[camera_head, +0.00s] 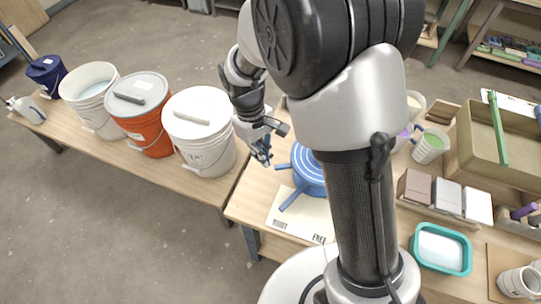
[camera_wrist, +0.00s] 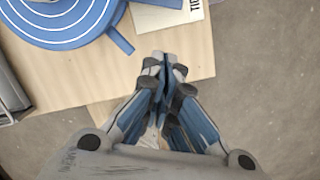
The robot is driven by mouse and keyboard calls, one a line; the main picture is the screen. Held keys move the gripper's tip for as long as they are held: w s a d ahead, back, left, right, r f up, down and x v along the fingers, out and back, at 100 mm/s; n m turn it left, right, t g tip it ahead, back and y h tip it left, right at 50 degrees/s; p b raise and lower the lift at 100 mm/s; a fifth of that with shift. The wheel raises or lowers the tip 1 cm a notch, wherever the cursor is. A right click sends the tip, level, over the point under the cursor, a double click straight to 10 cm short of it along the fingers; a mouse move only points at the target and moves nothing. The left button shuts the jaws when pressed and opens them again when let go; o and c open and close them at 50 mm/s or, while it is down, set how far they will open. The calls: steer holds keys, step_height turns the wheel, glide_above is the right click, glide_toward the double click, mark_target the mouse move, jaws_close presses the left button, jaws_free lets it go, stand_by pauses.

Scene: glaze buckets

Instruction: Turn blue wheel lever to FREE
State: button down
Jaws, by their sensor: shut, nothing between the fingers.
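A short blue stub (camera_head: 283,166) sticks out on the wheel's left. The wheel (camera_wrist: 62,22) fills the upper left of the wrist view, with a stub (camera_wrist: 121,40) and part of a label nearby. My gripper (camera_head: 265,161) is shut and empty, left of the wheel and apart from it; its fingertips (camera_wrist: 161,62) meet in the wrist view.
A white bucket (camera_head: 208,160) with a lid stands left of my gripper, then an orange bucket (camera_head: 148,130) and others on a long bench. Floor shows beyond the bench edge.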

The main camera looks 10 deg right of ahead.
mark_target(297, 193)
steer(key=shift+n+g, duration=0.3)
steer(key=shift+n, duration=0.2)
steer(key=f, duration=0.2)
steer(key=a+f, duration=0.1)
steer(key=f, duration=0.1)
steer(key=shift+w+a+f, duration=0.15)
steer(key=shift+a+f, duration=0.05)
steer(key=shift+f, duration=0.15)
steer(key=b+x, duration=0.3)
steer(key=x, duration=0.6)
steer(key=shift+d+f, duration=0.2)
steer(key=shift+f, duration=0.1)
steer(key=shift+s+d+f+b, duration=0.2)
steer(key=shift+s+d+b, duration=0.5)
steer(key=shift+s+d, duration=0.6)
steer(key=shift+s, duration=0.35)
steer(key=shift+s, duration=0.1)
